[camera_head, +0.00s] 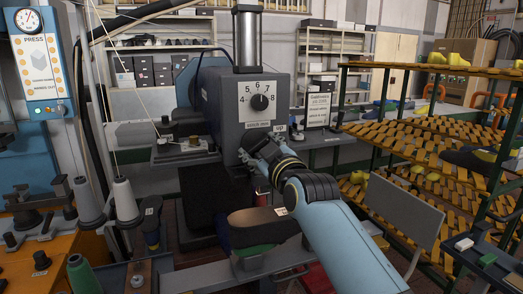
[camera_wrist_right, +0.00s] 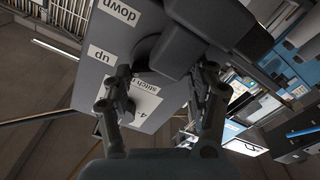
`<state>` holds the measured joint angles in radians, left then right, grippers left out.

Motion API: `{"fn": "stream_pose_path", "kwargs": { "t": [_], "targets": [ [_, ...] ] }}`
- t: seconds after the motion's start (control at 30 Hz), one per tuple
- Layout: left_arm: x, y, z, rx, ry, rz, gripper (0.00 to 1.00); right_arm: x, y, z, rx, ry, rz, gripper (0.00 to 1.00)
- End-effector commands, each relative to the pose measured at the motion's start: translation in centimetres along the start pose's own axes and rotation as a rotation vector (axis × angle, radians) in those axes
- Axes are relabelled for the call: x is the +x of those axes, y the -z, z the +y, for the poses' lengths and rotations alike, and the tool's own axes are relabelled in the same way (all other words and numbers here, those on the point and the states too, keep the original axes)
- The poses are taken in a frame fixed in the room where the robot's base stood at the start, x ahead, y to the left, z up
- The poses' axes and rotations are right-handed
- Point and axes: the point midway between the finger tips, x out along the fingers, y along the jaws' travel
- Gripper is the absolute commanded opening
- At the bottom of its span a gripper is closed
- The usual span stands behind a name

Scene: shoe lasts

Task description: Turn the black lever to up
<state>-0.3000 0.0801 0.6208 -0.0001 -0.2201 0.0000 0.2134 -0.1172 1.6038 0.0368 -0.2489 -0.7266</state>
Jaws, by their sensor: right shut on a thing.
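My right gripper (camera_head: 262,153) is at the front of the grey machine (camera_head: 238,88), below its round black dial (camera_head: 260,102). The "up" label (camera_head: 280,128) is just above it. In the right wrist view, the two fingers of my right gripper (camera_wrist_right: 163,74) are shut on the dark lever (camera_wrist_right: 172,45), one on each side. The "up" label (camera_wrist_right: 101,54) and the "down" label (camera_wrist_right: 121,12) show on the grey face beside it. My gripper hides the lever in the head view, and its exact tilt is unclear. My left gripper is not in view.
A slatted wooden rack (camera_head: 430,135) with green posts stands at the right. A shoe piece with a brown top (camera_head: 262,216) is below my right forearm. Thread cones (camera_head: 125,200) and a press panel (camera_head: 40,60) are at the left.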

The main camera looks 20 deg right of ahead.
Motion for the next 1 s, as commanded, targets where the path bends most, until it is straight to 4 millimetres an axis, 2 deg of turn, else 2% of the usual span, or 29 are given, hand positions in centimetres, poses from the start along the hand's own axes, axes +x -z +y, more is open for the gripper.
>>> {"fn": "stream_pose_path", "kwargs": {
  "t": [0.63, 0.67, 0.7, 0.83, 1.0],
  "targets": [
    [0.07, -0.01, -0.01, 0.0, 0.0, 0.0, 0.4, -0.01, -0.07, -0.05, -0.052, 0.001, -0.002, 0.27],
    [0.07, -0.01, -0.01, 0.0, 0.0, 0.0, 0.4, -0.01, -0.07, -0.05, -0.052, 0.001, -0.002, 0.62],
    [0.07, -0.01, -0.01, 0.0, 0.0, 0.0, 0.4, -0.01, -0.07, -0.05, -0.052, 0.001, -0.002, 0.67],
    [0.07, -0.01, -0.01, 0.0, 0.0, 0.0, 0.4, -0.01, -0.06, -0.03, -0.051, 0.001, -0.001, 0.84],
    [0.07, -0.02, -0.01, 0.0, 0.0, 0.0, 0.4, -0.01, -0.03, -0.01, -0.05, 0.001, -0.001, 0.85]
  ]
}}
